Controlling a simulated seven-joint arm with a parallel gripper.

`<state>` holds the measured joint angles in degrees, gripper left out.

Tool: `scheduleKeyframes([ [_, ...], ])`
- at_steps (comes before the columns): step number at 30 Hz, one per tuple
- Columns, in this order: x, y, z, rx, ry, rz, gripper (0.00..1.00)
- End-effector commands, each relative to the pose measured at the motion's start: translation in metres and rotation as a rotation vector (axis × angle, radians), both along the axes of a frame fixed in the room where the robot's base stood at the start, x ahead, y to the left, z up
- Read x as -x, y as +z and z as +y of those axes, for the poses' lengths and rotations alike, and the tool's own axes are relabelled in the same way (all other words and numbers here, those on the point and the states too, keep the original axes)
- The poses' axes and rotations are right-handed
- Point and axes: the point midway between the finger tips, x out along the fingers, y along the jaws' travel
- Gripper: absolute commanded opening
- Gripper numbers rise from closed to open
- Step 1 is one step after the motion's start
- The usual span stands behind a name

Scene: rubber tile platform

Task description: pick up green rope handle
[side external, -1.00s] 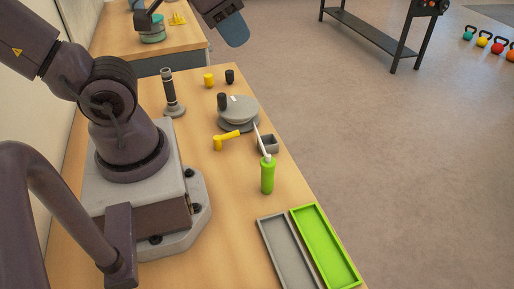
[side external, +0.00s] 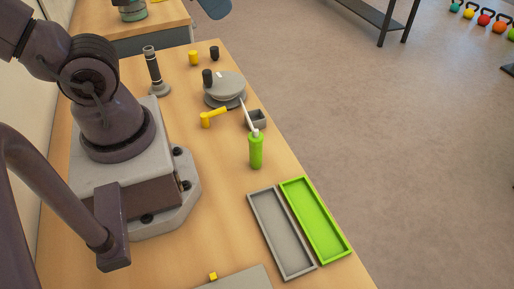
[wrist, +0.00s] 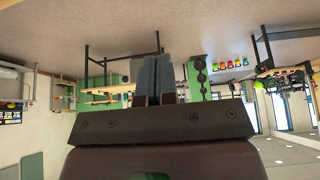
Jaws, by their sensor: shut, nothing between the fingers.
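I cannot tell whether that white part is rope. My gripper (wrist: 157,80) shows in the wrist view with its two blue-grey fingers together and nothing between them. In the side view only a blue-grey piece of it (side external: 214,8) shows at the top edge, raised and far from the green handle. The wrist view looks out across the room, and the handle is not visible there.
A grey tray (side external: 281,237) and a green tray (side external: 315,222) lie in front.

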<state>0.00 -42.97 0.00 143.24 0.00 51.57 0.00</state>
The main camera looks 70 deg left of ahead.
Motion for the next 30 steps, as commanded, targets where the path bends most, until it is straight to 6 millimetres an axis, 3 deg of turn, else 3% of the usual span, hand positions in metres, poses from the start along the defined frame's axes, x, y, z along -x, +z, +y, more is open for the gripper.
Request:
scheduleKeyframes([
  [7,0.0,0.0,0.0,0.0,0.0,0.0,0.0],
  [16,0.0,0.0,0.0,0.0,0.0,0.0,0.65],
  [25,-0.001,-0.002,-0.002,0.0,-0.009,0.009,0.65],
  [30,-0.009,-0.028,-0.009,0.009,-0.045,0.142,0.65],
])
